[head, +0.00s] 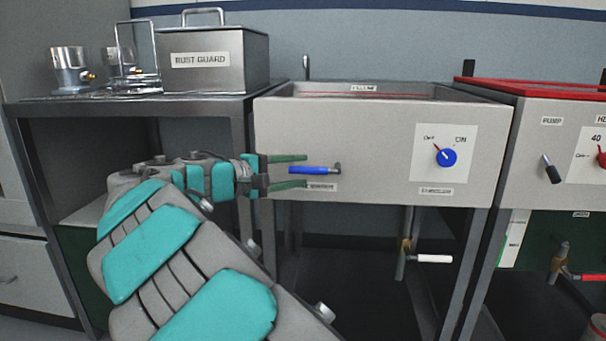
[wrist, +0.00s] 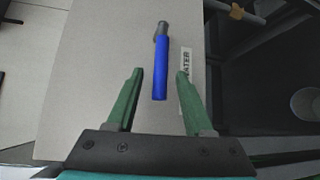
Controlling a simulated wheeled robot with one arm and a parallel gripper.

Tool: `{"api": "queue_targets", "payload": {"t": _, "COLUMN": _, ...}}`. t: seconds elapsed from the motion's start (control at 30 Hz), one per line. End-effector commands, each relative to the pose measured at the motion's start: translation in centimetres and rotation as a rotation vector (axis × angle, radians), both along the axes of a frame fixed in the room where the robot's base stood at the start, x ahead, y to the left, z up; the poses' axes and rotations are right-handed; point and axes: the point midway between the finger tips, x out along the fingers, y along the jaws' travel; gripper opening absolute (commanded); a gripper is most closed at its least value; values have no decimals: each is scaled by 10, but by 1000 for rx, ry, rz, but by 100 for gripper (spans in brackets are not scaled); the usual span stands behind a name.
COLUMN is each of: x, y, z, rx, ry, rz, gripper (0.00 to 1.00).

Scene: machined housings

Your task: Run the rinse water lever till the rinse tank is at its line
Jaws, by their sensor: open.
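The rinse water lever (head: 312,170) has a blue handle and sits on the front panel of the rinse tank (head: 375,140), above a small label. The handle lies level, pointing left from its pivot. In the wrist view the blue lever (wrist: 160,68) lies between and ahead of my fingers. My gripper (head: 288,172) is open, its green fingers above and below the handle's free end. The fingers also show in the wrist view (wrist: 158,85), apart from the handle. A red line (head: 350,95) shows inside the tank. The water level cannot be made out.
A blue knob (head: 446,157) with OFF and ON marks is on the panel's right. A drain valve with a white handle (head: 434,259) hangs below. A rust guard tank (head: 215,60) stands left. A red-rimmed tank (head: 545,88) stands right.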

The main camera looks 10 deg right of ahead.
Motion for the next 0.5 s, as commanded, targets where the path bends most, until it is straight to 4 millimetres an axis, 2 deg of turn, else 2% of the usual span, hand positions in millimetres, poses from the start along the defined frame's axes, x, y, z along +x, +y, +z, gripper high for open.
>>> {"api": "queue_targets", "payload": {"t": 0.2, "x": 6, "y": -14, "z": -3, "rx": -1, "ry": 2, "rz": -2, "gripper": 52}}
{"api": "queue_targets", "payload": {"t": 0.47, "x": 7, "y": -16, "z": -3, "rx": -1, "ry": 2, "rz": -2, "gripper": 52}}
{"api": "queue_targets", "payload": {"t": 0.5, "x": 7, "y": -16, "z": -3, "rx": -1, "ry": 2, "rz": -2, "gripper": 49}}
